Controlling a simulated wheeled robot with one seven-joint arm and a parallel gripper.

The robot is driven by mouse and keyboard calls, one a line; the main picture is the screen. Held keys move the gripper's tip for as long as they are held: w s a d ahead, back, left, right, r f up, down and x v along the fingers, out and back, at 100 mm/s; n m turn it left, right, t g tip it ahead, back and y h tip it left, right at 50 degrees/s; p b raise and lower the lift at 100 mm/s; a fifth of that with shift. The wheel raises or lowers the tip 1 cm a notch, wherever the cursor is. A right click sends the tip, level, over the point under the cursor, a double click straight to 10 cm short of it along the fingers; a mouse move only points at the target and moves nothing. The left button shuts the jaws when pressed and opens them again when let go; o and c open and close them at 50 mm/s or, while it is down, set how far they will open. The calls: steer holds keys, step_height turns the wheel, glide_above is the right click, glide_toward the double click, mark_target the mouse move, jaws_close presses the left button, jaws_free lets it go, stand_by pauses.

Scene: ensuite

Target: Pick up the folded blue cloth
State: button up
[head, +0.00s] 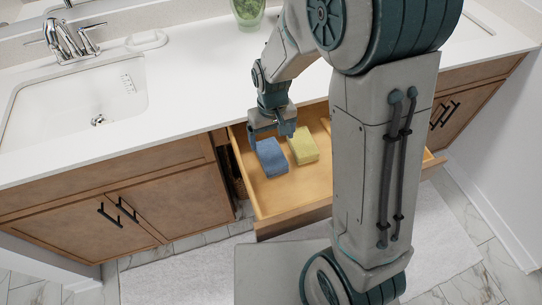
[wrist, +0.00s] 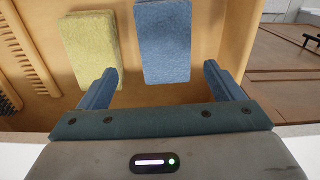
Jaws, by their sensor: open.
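The folded blue cloth (head: 271,157) lies flat in an open wooden drawer, on the left side in the head view. My gripper (head: 272,131) is over the drawer, near the back end of the blue cloth. In the wrist view my gripper (wrist: 156,82) is open and empty, its fingers spread wider than the cloth.
A folded yellow cloth (head: 303,146) lies beside the blue one, with a small gap. The drawer (head: 295,203) has raised walls, and its front part is bare. The white counter (head: 190,110) overhangs the drawer's back. A ribbed wooden piece (wrist: 18,60) lies beyond the yellow cloth.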

mark_target(270, 151)
steer(key=shift+s+a+f, duration=0.1)
steer(key=shift+a+f, duration=0.05)
steer(key=shift+f, duration=1.25)
steer(key=shift+s+a+f, duration=0.1)
steer(key=shift+a+f, duration=0.05)
steer(key=shift+f, duration=1.2)
steer(key=c, duration=1.1)
